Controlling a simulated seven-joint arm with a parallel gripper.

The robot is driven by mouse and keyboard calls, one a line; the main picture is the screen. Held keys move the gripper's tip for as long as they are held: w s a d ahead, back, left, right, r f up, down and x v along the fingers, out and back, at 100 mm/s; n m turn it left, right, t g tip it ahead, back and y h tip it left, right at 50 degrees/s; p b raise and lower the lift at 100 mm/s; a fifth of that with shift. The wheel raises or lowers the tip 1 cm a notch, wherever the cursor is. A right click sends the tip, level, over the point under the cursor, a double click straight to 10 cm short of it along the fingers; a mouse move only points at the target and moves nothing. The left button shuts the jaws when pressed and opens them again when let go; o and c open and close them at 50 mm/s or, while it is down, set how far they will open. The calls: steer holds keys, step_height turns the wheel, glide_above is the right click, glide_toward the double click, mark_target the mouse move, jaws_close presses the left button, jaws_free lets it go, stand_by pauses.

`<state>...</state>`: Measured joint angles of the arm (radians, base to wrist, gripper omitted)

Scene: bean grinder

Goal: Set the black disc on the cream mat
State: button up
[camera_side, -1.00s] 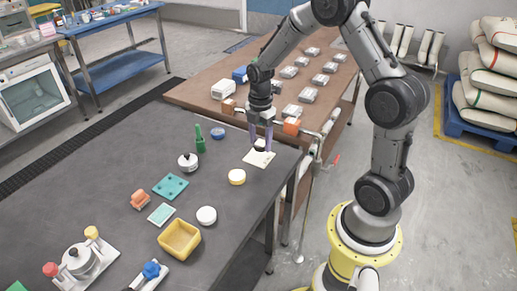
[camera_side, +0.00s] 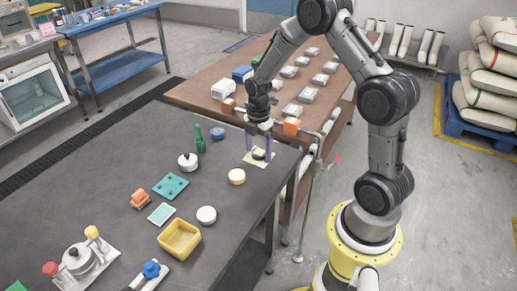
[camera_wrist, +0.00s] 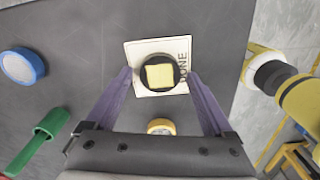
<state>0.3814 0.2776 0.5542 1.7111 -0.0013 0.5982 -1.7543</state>
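The cream mat (camera_wrist: 147,51) lies flat on the dark table and bears the word DONE. The black disc (camera_wrist: 175,84), with a pale yellow square on its top, sits on the mat, a little right of its middle in the wrist view. In the side view the disc (camera_side: 259,154) also rests on the mat (camera_side: 250,162). My gripper (camera_wrist: 160,72) is open. Its two purple fingers stand on either side of the disc with a gap at each side. In the side view my gripper (camera_side: 257,147) is directly over the mat.
A green bottle-like piece (camera_side: 200,138) and a blue round piece (camera_side: 217,132) stand to the left. The table's right edge is close to the mat.

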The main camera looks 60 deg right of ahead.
mark_target(258, 152)
steer(key=s+a+r+m+t, duration=0.1)
steer(key=s+a+r+m, duration=0.15)
steer(key=r, duration=0.65)
steer(key=s+a+r+m, duration=0.1)
steer(key=a+r, duration=0.2)
steer(key=r, duration=0.7)
steer(key=s+a+r+m+t, duration=0.2)
steer(key=s+a+m, duration=0.2)
steer(key=s+m, duration=0.2)
steer(key=s+a+r+m+t, duration=0.2)
steer(key=s+a+m, duration=0.3)
steer(key=s, duration=0.5)
steer(key=shift+s+r+m+t, duration=0.25)
steer(key=shift+s+m+t, duration=0.1)
steer(key=shift+m, duration=0.3)
steer(key=shift+a, duration=0.1)
